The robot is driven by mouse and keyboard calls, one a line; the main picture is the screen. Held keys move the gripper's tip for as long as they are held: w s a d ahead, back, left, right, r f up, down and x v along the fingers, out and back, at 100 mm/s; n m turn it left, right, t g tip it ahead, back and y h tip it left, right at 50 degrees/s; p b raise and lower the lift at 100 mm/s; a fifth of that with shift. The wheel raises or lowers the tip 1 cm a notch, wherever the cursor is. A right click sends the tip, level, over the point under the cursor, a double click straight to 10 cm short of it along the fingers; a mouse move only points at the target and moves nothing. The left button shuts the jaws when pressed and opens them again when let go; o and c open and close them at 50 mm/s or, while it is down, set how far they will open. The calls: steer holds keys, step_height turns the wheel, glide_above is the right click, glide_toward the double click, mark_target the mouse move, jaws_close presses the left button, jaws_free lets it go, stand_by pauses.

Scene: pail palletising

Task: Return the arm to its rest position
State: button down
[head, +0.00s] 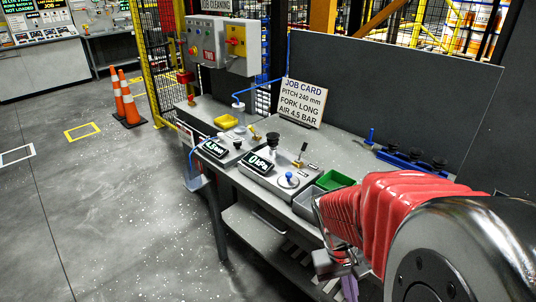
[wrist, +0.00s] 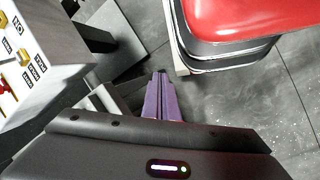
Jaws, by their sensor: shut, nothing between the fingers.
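My arm, in a red ribbed cover (head: 385,212), reaches from the lower right of the head view and bends down by the bench's right end. My gripper (head: 349,287) hangs low there; its purple fingers show only in part behind the arm. In the wrist view the two purple fingers of my gripper (wrist: 159,76) lie side by side, closed together, with nothing between them. Grey floor shows past their tips.
Orange cones (head: 130,105) stand at far left.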

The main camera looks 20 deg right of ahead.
steer(key=w+a+r+n+t+y, duration=0.1)
steer(key=w+a+r+n+t, duration=0.1)
steer(key=w+a+r+t, duration=0.2)
steer(key=w+a+r+n+t+y, duration=0.1)
steer(key=w+a+r+n+t, duration=0.1)
steer(key=a+r, duration=0.9)
steer(key=w+a+t, duration=0.1)
steer(key=a+t, duration=0.1)
steer(key=a, duration=0.1)
steer(key=shift+w+r+t, duration=0.25)
steer(key=shift+w+t, duration=0.1)
steer(key=shift+t, duration=0.05)
steer(key=shift+d, duration=0.15)
